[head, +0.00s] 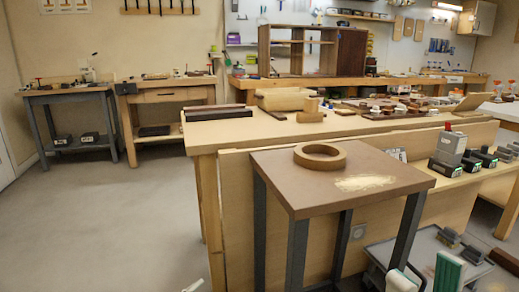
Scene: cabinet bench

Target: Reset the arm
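Of my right gripper (428,271), what look like two pale fingers with green faces show at the bottom edge, right of centre. A clear gap lies between them, and nothing is seen held there. The gripper is low, in front of the small brown-topped table (270,172). Of my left gripper, at most a small pale tip shows at the bottom edge, left of centre; its fingers cannot be made out. A round wooden ring (320,165) lies flat on the small table, apart from both grippers.
A long wooden workbench (225,130) stands behind the small table, carrying wood parts. Boxy tools (450,150) stand at the right. A grey tray (410,250) with small blocks is low at the right. The floor (100,220) at the left is clear.

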